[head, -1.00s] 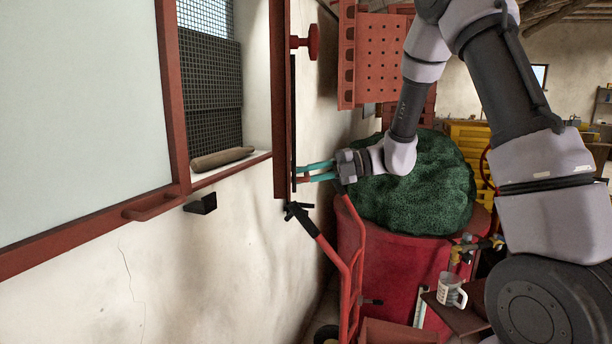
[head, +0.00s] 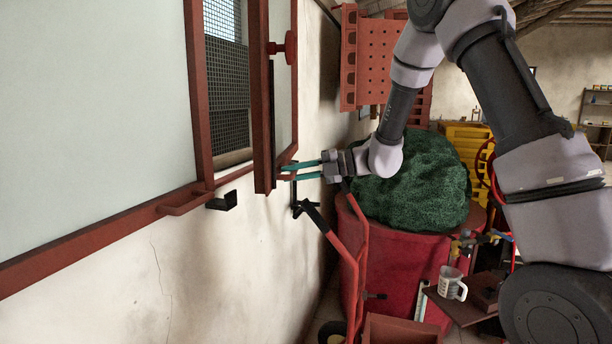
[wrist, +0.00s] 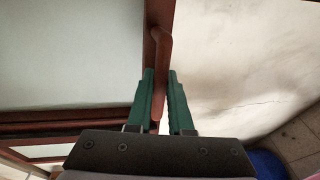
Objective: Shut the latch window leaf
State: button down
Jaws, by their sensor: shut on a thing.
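The window leaf (head: 263,110) in my grip stands swung out from the wall, seen nearly edge-on in the head view as a red frame with a round red knob (head: 288,46). My gripper (head: 285,173) is at its lower end, with teal fingers on either side of its red bar handle. In the wrist view, my gripper (wrist: 160,76) is shut on this handle (wrist: 157,45), beside a pale pane (wrist: 70,55). Another pale-paned leaf (head: 90,110) with a red bar handle (head: 185,203) fills the left. Dark mesh (head: 228,90) shows in the gap between them.
A black bracket (head: 222,201) juts from the wall below the opening. A red hand truck (head: 345,250) and a red tub (head: 400,260) with a green mound (head: 425,185) stand right of the leaf. A mug (head: 452,284) sits on a small shelf.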

jog(key=w+a+m+t, duration=0.1)
jog(key=a+t, duration=0.3)
jog(key=a, duration=0.6)
jog(key=shift+m+h, duration=0.3)
jog(key=shift+m, duration=0.6)
jog(key=shift+a+r, duration=0.15)
jog(key=c, duration=0.8)
grip_release()
jog(key=shift+a, duration=0.15)
jog(key=shift+c, duration=0.2)
jog(key=v, duration=1.1)
